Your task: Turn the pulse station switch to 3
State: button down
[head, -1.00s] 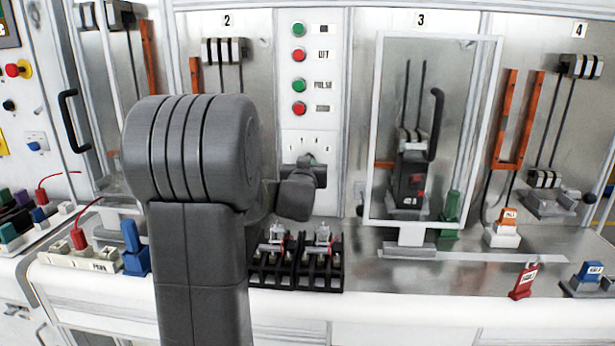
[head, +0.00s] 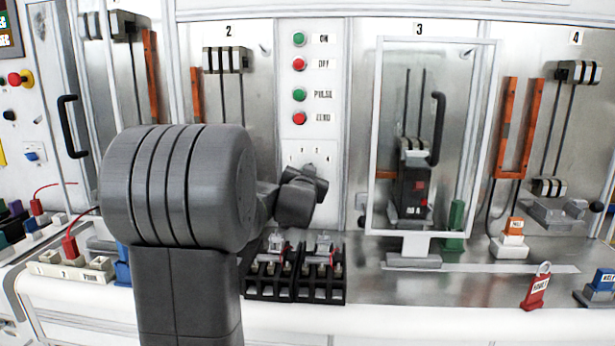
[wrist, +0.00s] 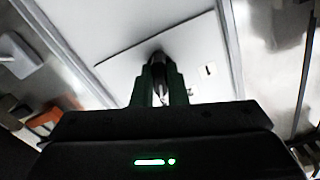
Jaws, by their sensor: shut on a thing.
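The pulse station switch sits low on the central white panel, under the position marks 1, 2, 3 and 4 (head: 316,159). In the head view my gripper (head: 316,172) is at the switch, and my wrist hides most of it. In the wrist view my gripper (wrist: 161,95) is shut on the dark switch knob (wrist: 158,62), with one finger on each side. Which mark the knob points at cannot be told.
Above the switch are the green PULSE button (head: 299,95) and red ZERO button (head: 299,118). Black holders (head: 295,285) stand on the bench below. A clear framed door (head: 497,130) with a black handle covers bay 3 at the right.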

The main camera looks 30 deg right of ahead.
jog(key=c, duration=1.4)
grip_release()
jog(key=shift+c, duration=0.2)
jog(key=shift+s, duration=0.1)
jog(key=v, duration=1.3)
jog(key=shift+s+a+b, duration=0.2)
jog(key=shift+a+b, duration=0.05)
jog(key=shift+b, duration=0.2)
jog(key=shift+w, duration=0.1)
jog(key=x, duration=1.3)
jog(key=shift+w+d+p, duration=0.2)
jog(key=shift+d+p, duration=0.1)
jog(key=shift+p, duration=0.15)
